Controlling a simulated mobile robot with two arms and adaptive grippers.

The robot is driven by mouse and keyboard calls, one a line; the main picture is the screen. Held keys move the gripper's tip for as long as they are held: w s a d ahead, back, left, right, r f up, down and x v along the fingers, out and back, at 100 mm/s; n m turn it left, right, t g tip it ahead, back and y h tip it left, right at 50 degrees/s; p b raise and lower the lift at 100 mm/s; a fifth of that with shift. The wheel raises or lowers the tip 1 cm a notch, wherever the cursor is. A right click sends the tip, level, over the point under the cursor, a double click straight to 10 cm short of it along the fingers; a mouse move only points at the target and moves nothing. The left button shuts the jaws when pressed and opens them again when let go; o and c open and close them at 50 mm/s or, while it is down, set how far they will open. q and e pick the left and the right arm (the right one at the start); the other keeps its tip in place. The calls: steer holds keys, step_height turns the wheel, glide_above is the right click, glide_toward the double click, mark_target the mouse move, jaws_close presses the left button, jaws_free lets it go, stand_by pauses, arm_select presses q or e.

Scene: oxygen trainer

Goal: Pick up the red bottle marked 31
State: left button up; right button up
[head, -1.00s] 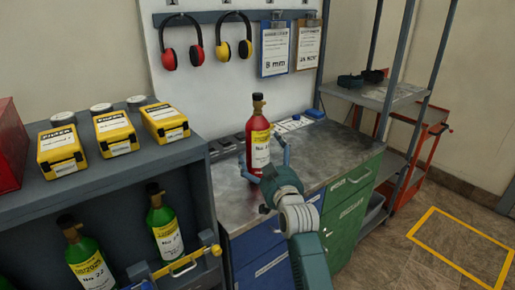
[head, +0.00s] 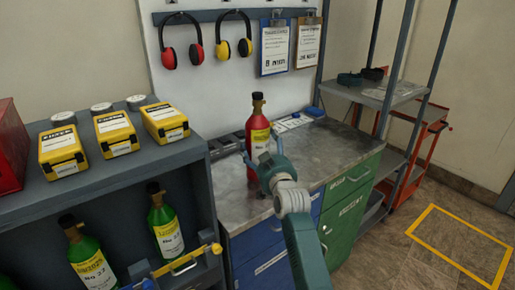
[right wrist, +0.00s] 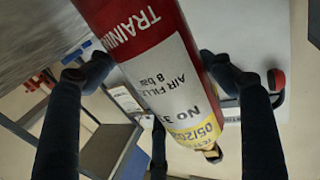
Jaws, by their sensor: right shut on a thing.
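The red bottle (head: 258,108) has a black top and a yellow and white label, and it stands upright over the metal worktop (head: 315,160). My right gripper (head: 264,158) is shut on its body, with one finger on each side. The gripper hides part of the bottle's base, so I cannot tell whether it touches the worktop. In the right wrist view the bottle (right wrist: 165,75) lies between the two dark fingers. Its label reads "TRAINING", "AIR" and "No 3", with the last digit cut off by the curve. My left gripper is not in view.
Green bottles (head: 165,228) stand in the grey rack (head: 199,190) at left, with yellow cases (head: 165,122) on top. Ear defenders (head: 182,42) and clipboards (head: 275,48) hang behind. A shelf unit (head: 395,95) stands at right. The worktop right of the bottle is mostly clear.

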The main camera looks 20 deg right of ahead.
steer(key=c, duration=0.4)
steer(key=shift+o, duration=0.2)
steer(key=shift+r, duration=0.4)
steer(key=shift+w, duration=0.1)
